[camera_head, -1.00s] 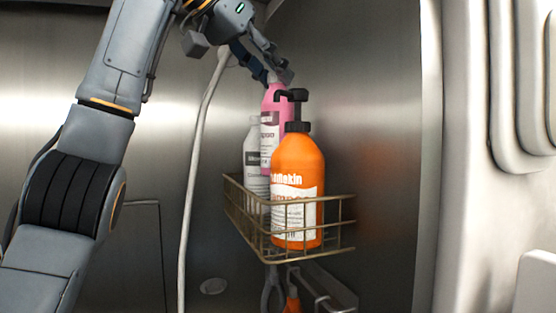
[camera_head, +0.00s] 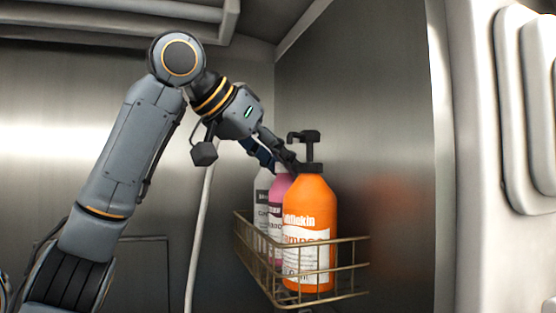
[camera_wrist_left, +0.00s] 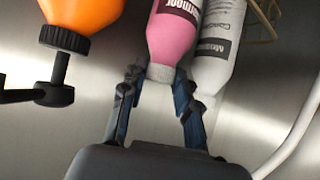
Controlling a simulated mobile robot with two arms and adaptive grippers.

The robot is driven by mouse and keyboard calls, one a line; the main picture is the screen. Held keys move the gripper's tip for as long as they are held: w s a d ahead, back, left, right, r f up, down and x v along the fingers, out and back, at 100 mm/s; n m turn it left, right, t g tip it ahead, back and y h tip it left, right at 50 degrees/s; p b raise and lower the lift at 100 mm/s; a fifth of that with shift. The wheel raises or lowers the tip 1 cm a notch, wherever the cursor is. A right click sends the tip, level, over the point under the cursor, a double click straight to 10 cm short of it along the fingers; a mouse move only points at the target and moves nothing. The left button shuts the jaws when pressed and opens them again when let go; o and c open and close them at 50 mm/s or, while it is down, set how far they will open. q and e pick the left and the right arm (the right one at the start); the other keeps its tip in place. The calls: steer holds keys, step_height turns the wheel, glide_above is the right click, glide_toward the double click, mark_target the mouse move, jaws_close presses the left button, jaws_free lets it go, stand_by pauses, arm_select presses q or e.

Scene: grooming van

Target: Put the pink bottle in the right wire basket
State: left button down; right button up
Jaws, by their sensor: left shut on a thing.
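The pink bottle (camera_head: 278,190) stands low in the wire basket (camera_head: 352,240), partly hidden behind the orange pump bottle in the head view. In the left wrist view the pink bottle (camera_wrist_left: 174,38) has its pale cap between the fingers. My left gripper (camera_head: 276,159) reaches down from the upper left and is shut on the top of the pink bottle; it also shows in the left wrist view (camera_wrist_left: 158,80). Whether the bottle's base touches the basket floor is hidden. My right gripper is not in view.
The orange bottle (camera_head: 309,205) with a black pump stands at the front of the basket, close to the pink one. A white bottle (camera_head: 262,203) stands on the left behind. A steel wall (camera_head: 390,150) is on the right; a pale hose (camera_head: 197,240) hangs on the left.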

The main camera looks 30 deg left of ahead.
arm_select(q)
steer(key=shift+d+f, duration=0.1)
steer(key=c, duration=1)
jaws_free()
steer(key=shift+d, duration=0.1)
steer(key=shift+r, duration=0.2)
steer(key=shift+s+a, duration=0.2)
steer(key=b+v, duration=0.2)
steer(key=v, duration=0.9)
steer(key=shift+s+r+b, duration=0.2)
steer(key=shift+s+b, duration=0.05)
steer(key=shift+b, duration=0.05)
